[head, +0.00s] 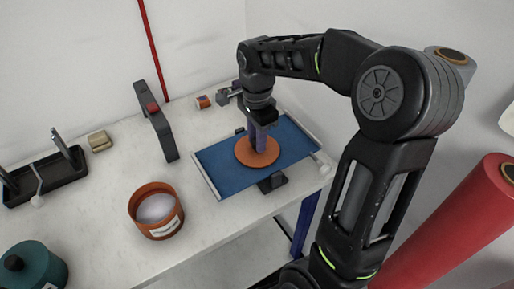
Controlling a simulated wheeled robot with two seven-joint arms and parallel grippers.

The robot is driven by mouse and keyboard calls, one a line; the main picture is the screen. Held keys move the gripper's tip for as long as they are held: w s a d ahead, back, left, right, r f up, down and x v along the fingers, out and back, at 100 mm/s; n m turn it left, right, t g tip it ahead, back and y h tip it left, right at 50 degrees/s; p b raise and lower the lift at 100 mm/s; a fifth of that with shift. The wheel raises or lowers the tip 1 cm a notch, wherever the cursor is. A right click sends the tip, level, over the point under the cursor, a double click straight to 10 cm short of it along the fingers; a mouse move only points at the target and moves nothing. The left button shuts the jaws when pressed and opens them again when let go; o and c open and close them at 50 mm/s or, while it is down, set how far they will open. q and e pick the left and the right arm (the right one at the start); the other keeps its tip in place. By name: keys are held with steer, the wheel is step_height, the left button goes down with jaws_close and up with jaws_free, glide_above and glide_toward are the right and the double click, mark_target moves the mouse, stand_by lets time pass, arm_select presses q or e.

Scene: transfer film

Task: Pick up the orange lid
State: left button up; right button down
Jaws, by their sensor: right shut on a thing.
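The orange lid (246,154) is a flat round disc over the blue panel (225,170) on the table. My right gripper (260,145) points straight down on the lid and is shut on it near its middle. The fingers hide part of the lid's centre. I cannot tell whether the lid touches the panel or is slightly above it. My left gripper is not in view.
An open orange tub (165,230) with pale contents stands left of the panel. A red roll (450,225) is at the right.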

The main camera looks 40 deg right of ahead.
steer(key=shift+r, duration=0.1)
step_height(320, 180, up, 10)
stand_by(0.5)
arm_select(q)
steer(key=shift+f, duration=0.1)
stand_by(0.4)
